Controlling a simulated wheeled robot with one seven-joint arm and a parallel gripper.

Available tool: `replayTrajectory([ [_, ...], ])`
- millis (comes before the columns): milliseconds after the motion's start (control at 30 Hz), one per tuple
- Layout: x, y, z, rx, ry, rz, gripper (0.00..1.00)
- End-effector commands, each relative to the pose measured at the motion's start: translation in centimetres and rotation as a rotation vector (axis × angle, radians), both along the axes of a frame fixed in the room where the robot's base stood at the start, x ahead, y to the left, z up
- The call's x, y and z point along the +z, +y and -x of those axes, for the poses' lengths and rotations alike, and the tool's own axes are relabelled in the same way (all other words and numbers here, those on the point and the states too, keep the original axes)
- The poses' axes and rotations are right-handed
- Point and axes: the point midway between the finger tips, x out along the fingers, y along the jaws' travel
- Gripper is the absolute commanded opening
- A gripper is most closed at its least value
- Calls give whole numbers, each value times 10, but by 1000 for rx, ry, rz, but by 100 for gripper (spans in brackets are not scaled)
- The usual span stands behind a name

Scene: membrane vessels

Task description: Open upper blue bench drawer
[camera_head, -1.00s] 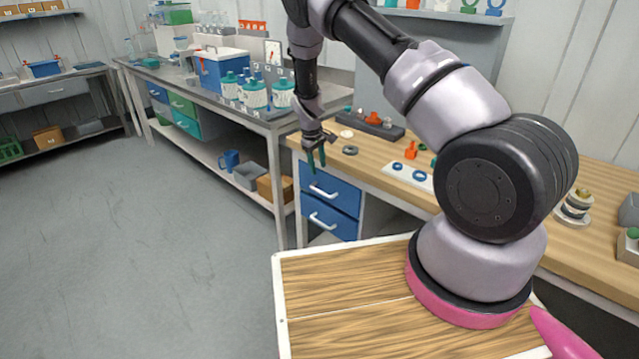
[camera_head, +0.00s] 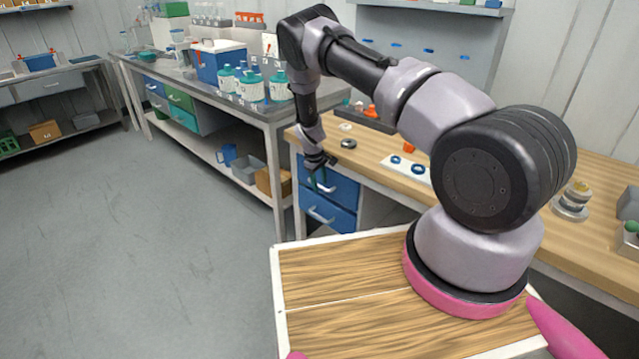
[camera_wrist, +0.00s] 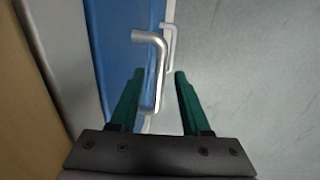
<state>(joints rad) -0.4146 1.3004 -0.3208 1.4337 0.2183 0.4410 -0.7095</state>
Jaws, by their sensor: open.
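The upper blue bench drawer (camera_head: 340,188) sits under the wooden bench top and looks shut, flush with the lower one. Its silver bar handle (camera_wrist: 151,62) shows in the wrist view, lying between my two green fingers. My gripper (camera_head: 318,179) is open and in front of the upper drawer; in the wrist view its fingertips (camera_wrist: 159,72) stand one on each side of the handle. I cannot tell whether either finger touches it. In the head view my gripper partly covers this handle.
The lower blue drawer (camera_head: 342,221) is below, with its own handle (camera_head: 321,215); that handle also shows farther off in the wrist view (camera_wrist: 171,38). The metal bench leg (camera_head: 279,210) and a brown box (camera_head: 270,182) are to the left. Open floor (camera_head: 150,250) lies in front.

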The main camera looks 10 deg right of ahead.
Motion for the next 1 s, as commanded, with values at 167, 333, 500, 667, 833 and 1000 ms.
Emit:
replayTrajectory([
  [167,0,0,0,0,0,0,47],
  [333,0,0,0,0,0,0,0],
  [500,0,0,0,0,0,0,0],
  [667,0,0,0,0,0,0,0],
  [833,0,0,0,0,0,0,0],
  [1000,0,0,0,0,0,0,0],
])
